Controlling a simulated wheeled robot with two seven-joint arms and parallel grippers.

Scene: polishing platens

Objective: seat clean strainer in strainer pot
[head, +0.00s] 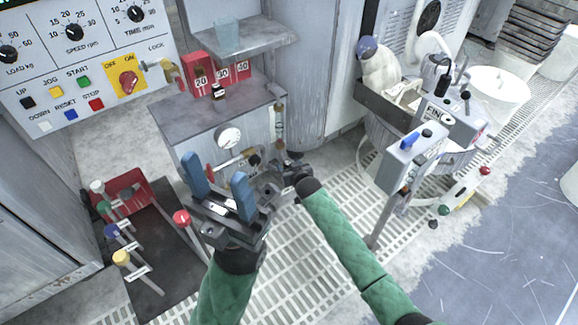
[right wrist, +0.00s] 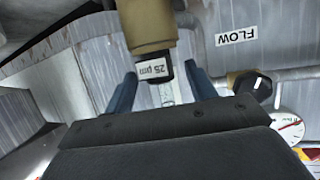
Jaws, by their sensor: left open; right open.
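My left gripper (head: 217,183) is open in the head view, its two blue fingers apart in front of the grey cabinet. My right gripper (head: 274,186) is close beside it, low at the cabinet, with its fingertips mostly hidden there. In the right wrist view my right gripper (right wrist: 163,88) is open. A tan cylindrical fitting (right wrist: 147,28) with a dark lower end labelled "25 µm" (right wrist: 153,69) shows between or just beyond its fingers; contact cannot be told. I cannot tell whether this is the strainer or its pot.
A gauge (head: 228,137) and a horizontal brass-coloured fitting (head: 235,160) are on the cabinet front. Red boxes (head: 200,75) stand on its top (head: 180,110). A machine (head: 410,155) stands at right.

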